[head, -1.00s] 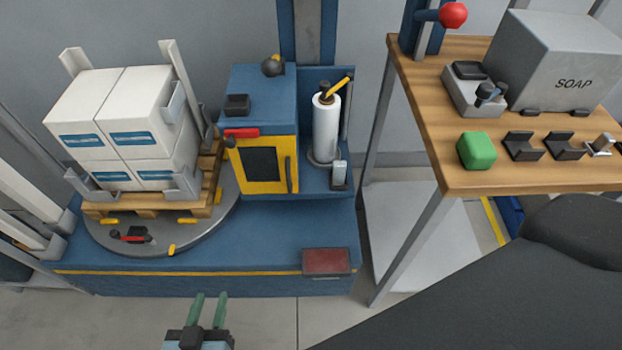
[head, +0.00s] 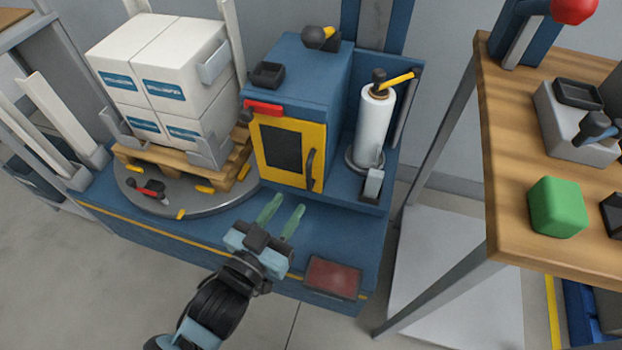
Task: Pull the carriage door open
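The carriage door (head: 283,149) is the yellow panel with a dark window on the front of the blue carriage box (head: 297,79). It looks shut. Its black upright handle (head: 310,170) is on the door's right side. A red lever (head: 263,108) lies across the door's top left corner. My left gripper (head: 281,216) is in front of and below the door, with its two green fingers apart and nothing between them. The fingertips point up toward the door and appear short of the handle. My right gripper is not in view.
White cartons (head: 160,75) stand on a wooden pallet (head: 189,170) on the round turntable (head: 165,202), left of the door. A film roll (head: 374,128) stands right of the box. A dark red pad (head: 332,278) lies at the base's front. A wooden table (head: 510,190) with a green block (head: 556,207) is at right.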

